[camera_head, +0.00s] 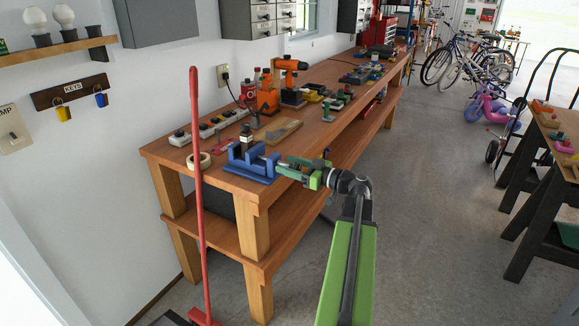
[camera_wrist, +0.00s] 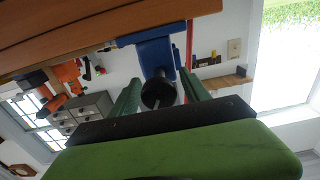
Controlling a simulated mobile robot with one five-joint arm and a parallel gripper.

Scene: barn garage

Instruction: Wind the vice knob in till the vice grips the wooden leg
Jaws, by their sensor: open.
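The blue vice (camera_head: 250,163) stands at the near end of the wooden workbench, near its front edge. In the wrist view the vice (camera_wrist: 155,55) is ahead of my gripper, below the bench edge in the picture. The dark round vice knob (camera_wrist: 158,93) shows between my two green fingers. My gripper (camera_head: 289,169) is open at the right side of the vice, its fingers on either side of the knob. I cannot tell whether they touch it. In the head view the knob is mostly hidden by the fingers.
The workbench (camera_head: 222,181) runs away to the back right. A tape roll (camera_head: 199,160), a power strip (camera_head: 205,131) and an orange drill (camera_head: 289,64) are on it. A red pole (camera_head: 197,200) stands upright before the near end. The floor (camera_head: 420,200) right of my arm is clear.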

